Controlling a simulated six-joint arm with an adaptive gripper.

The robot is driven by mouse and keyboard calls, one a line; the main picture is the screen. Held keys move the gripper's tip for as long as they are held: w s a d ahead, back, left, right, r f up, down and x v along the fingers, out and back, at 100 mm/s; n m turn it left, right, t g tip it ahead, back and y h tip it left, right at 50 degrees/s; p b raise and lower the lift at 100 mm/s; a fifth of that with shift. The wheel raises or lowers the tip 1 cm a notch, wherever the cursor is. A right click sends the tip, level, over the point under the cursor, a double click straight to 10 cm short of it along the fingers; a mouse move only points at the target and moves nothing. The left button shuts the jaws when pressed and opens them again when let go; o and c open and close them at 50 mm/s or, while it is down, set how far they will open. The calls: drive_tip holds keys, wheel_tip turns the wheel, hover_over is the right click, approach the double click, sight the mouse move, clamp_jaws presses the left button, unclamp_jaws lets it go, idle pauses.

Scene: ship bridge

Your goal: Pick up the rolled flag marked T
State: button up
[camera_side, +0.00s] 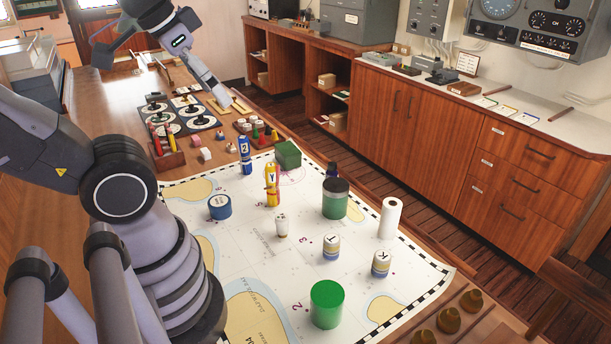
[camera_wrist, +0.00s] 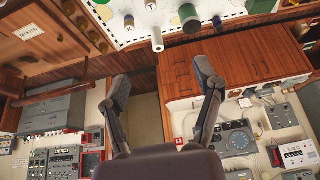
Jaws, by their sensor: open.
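The rolled flag marked T (camera_side: 331,247) stands upright on the chart in the side view, a short banded cylinder with a pale, lettered top. A similar roll marked K (camera_side: 380,263) stands to its right and nearer. In the wrist view, a pale round top at the upper edge (camera_wrist: 152,4) appears to be the T flag, partly cut off. My gripper (camera_wrist: 163,88) is open and empty, with fingers spread wide. In the side view it is at the upper left, high and well away from the T flag.
A yellow roll (camera_side: 272,186) and blue roll (camera_side: 245,155) stand farther back. Bare chart (camera_side: 270,270) lies left.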

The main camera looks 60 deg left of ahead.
drive_tip(key=w+d+f+n+g+h, duration=0.2)
drive_tip(key=d+f+g+h, duration=0.2)
drive_tip(key=f+g, duration=0.2)
drive_tip(key=n+t+h, duration=0.8)
drive_tip(key=n+t, duration=0.6)
drive_tip(key=n, duration=1.2)
hover_over(331, 242)
drive_tip(key=w+a+v, duration=0.1)
drive_tip(key=v, duration=0.4)
wheel_tip(331, 242, down, 26)
drive_tip(key=f, duration=0.6)
drive_tip(key=shift+s+d, duration=0.1)
drive_tip(key=shift+s, duration=0.15)
drive_tip(key=x, duration=0.4)
drive_tip(key=shift+f, duration=0.35)
drive_tip(key=shift+w+d, duration=0.35)
drive_tip(key=shift+w, duration=0.05)
